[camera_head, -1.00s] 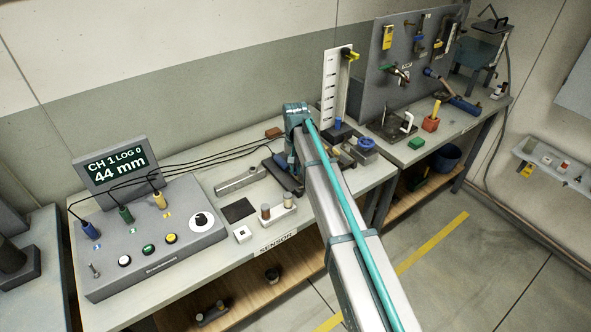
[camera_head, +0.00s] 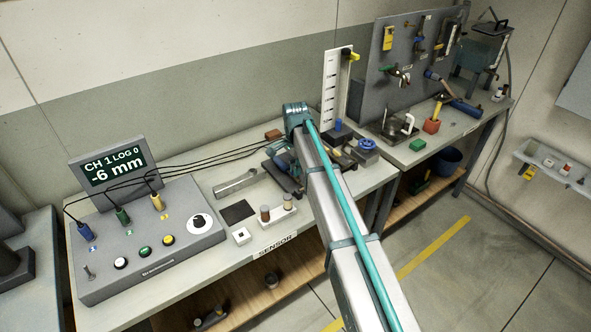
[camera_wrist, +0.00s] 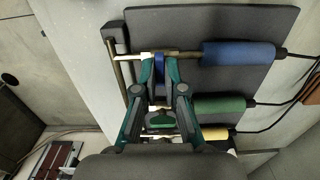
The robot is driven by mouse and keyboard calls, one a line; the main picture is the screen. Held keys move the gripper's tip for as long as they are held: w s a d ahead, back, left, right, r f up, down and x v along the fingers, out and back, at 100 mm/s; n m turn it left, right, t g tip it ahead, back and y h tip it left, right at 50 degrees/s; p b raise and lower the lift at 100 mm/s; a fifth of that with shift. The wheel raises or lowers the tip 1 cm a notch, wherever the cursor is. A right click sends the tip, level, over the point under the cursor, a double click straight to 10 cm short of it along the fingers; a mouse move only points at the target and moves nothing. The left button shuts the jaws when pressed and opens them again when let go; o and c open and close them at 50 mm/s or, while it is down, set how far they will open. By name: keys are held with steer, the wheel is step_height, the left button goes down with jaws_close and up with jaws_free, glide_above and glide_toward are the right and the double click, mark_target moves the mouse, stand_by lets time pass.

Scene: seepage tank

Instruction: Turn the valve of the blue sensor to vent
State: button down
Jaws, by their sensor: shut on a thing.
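The blue sensor (camera_wrist: 238,54) is the topmost of three cylinders on a dark block in the wrist view, with a brass stem running left from it. My gripper (camera_wrist: 160,60) is shut on its blue valve handle (camera_wrist: 159,72), which sits between the two teal fingers across the stem. The handle's exact angle is partly hidden by the fingers. The green sensor (camera_wrist: 220,104) and yellow sensor (camera_wrist: 220,133) lie below it. In the head view my arm hides the gripper and most of the sensors. The display (camera_head: 109,172) reads CH 1, LOG 0, -6 mm.
The grey console (camera_head: 150,242) with plugs, buttons and a dial stands at the left of the bench. Black cables (camera_head: 215,160) run from it toward the sensors. A white scale board (camera_head: 337,90) and a blue-topped part (camera_head: 366,146) stand near my arm.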

steer(key=shift+m, duration=0.5)
stand_by(1.4)
steer(key=c, duration=1.3)
jaws_free()
steer(key=shift+o, duration=0.2)
steer(key=shift+r, duration=0.1)
step_height(320, 180, up, 12)
